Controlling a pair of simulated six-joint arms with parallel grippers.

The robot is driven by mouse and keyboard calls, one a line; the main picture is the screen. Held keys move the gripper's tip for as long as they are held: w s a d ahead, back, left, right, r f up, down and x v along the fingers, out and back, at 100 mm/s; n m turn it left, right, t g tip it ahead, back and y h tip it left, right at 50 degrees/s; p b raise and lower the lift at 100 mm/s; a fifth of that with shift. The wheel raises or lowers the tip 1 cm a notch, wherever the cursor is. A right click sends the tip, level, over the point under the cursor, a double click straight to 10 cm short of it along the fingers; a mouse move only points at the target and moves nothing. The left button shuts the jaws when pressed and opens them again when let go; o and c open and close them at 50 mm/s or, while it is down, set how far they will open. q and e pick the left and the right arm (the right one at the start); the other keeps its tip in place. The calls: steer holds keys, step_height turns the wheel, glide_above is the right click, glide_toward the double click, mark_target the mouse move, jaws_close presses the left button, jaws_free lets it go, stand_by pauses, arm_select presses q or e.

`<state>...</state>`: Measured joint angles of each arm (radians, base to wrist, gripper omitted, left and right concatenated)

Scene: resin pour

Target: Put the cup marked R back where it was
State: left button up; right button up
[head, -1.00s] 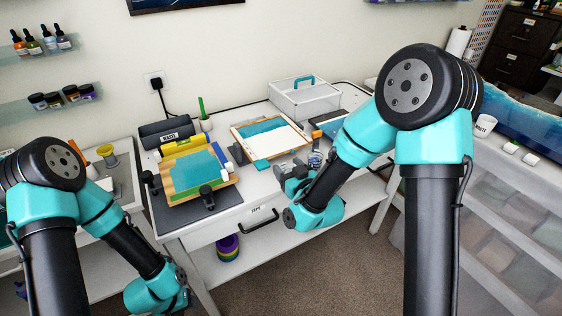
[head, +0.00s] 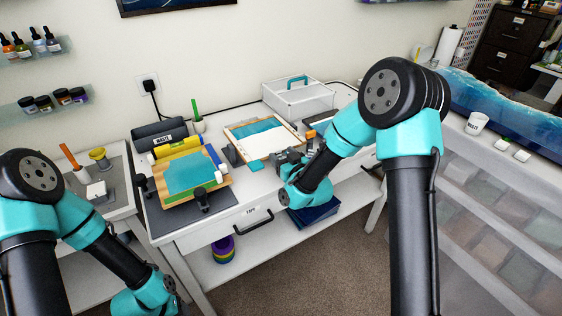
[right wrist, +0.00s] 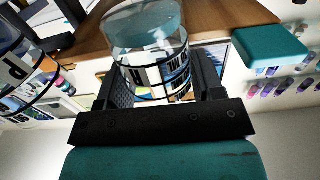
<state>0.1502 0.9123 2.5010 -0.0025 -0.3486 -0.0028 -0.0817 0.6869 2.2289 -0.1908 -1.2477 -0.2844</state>
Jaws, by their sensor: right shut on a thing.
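My right gripper (head: 290,156) is over the front of the white table, just right of the framed board with teal and white areas (head: 262,138). In the right wrist view, the gripper (right wrist: 162,82) is shut on a clear cup (right wrist: 148,45) with teal contents and dark lettering. A second clear cup (right wrist: 25,68) with dark lettering stands at the left of that view. In the head view the held cup is mostly hidden by the gripper. My left gripper is out of frame below.
A clear-sided box with a teal handle (head: 297,98) stands at the back. A teal-topped wooden board (head: 190,172) lies on a dark mat (head: 208,212) at the left. A white cup (head: 476,123) stands on the right bench. A drawer handle (head: 254,222) juts from the table front.

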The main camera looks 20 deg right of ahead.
steer(key=shift+f, duration=1.1)
steer(key=shift+f, duration=0.15)
steer(key=o, duration=0.9)
steer(key=shift+o, duration=0.2)
steer(key=shift+s, duration=0.1)
steer(key=v, duration=1.2)
steer(key=shift+r, duration=0.25)
